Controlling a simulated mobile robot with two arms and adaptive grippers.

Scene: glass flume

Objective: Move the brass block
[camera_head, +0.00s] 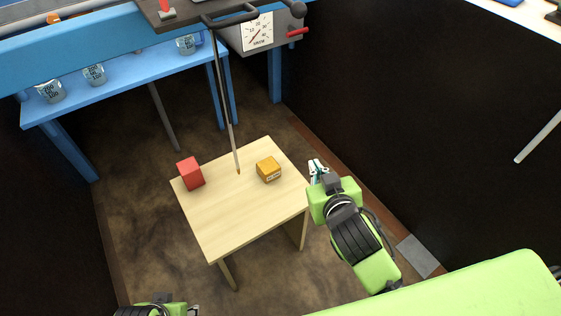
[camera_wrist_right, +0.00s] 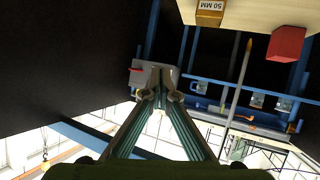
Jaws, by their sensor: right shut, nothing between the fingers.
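The brass block (camera_head: 269,169) sits on the right part of a small light wooden table (camera_head: 240,220). In the right wrist view the brass block (camera_wrist_right: 210,12) shows at the top, with a "50 MM" label. My right gripper (camera_head: 316,168) is just right of the table, apart from the block. Its fingers (camera_wrist_right: 160,95) are shut with nothing between them. My left gripper (camera_head: 192,311) shows only in part at the bottom edge of the head view; its fingers are too cut off to judge.
A red block (camera_head: 190,173) stands on the table's left part. A thin rod (camera_head: 228,110) reaches down to the tabletop between the blocks. A blue bench (camera_head: 130,80) with several glass beakers stands behind. A dark wall (camera_head: 400,110) runs along the right. The table's front is clear.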

